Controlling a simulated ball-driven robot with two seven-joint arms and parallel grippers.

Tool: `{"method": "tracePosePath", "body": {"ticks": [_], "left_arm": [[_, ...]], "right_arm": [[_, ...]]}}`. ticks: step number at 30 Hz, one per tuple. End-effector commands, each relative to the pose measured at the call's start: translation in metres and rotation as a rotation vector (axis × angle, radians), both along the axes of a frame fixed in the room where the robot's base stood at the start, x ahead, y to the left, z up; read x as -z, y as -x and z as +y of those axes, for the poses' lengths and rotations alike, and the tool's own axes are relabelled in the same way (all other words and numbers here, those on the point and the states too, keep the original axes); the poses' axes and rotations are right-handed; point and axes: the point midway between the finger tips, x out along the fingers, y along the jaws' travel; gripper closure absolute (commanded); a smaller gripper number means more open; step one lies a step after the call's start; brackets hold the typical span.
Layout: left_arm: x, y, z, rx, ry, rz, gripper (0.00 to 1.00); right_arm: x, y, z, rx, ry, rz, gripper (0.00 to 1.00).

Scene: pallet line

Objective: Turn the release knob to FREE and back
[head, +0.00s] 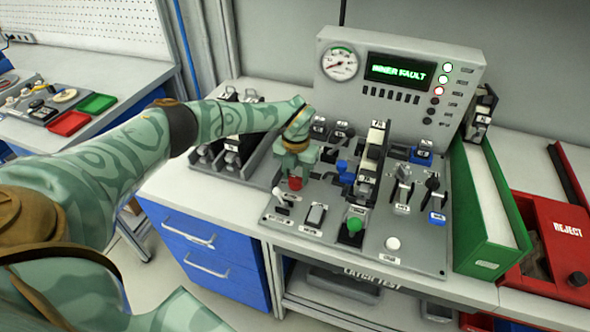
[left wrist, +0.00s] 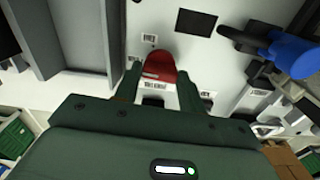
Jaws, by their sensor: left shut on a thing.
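A red knob (head: 295,184) stands at the left part of the grey control panel (head: 330,240). In the left wrist view the red knob (left wrist: 160,66) is between my two fingers, with a pale mark across its face. My left gripper (head: 297,172) points down over the knob and is shut on it; the gripper also shows in the left wrist view (left wrist: 158,80). The gripper hides much of the knob in the head view. I cannot read a FREE label or the knob's setting. My right gripper is in neither view.
A blue-handled control (head: 345,170) is close right of my gripper; several levers, a green button (head: 355,224) and a white button (head: 392,243) lie beyond. The upright display (head: 398,72) reads FAULT. A green-sided box (head: 485,190) and red reject bin (head: 545,245) stand right.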

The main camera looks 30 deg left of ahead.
Motion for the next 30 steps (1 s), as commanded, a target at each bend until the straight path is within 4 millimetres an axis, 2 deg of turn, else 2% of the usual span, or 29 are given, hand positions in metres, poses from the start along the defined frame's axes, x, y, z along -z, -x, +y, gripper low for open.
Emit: {"method": "tracePosePath", "body": {"ticks": [9,21,22,24,30], "left_arm": [[-0.002,-0.0015,0.0005,-0.076,0.0,-0.005,0.83],[-0.0017,-0.0018,0.0007,-0.083,0.0,-0.005,0.83],[-0.0017,-0.0018,0.0007,-0.083,0.0,-0.005,0.57],[-0.0018,-0.0017,0.0006,-0.083,0.0,-0.005,0.38],[-0.0009,-0.001,0.0004,-0.081,-0.001,-0.003,0.38]], "right_arm": [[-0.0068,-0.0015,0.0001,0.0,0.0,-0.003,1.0],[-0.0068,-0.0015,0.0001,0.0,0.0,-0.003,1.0],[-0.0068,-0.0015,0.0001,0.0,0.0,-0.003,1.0],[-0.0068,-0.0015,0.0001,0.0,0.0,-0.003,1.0],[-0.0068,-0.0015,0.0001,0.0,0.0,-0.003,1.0]]}}
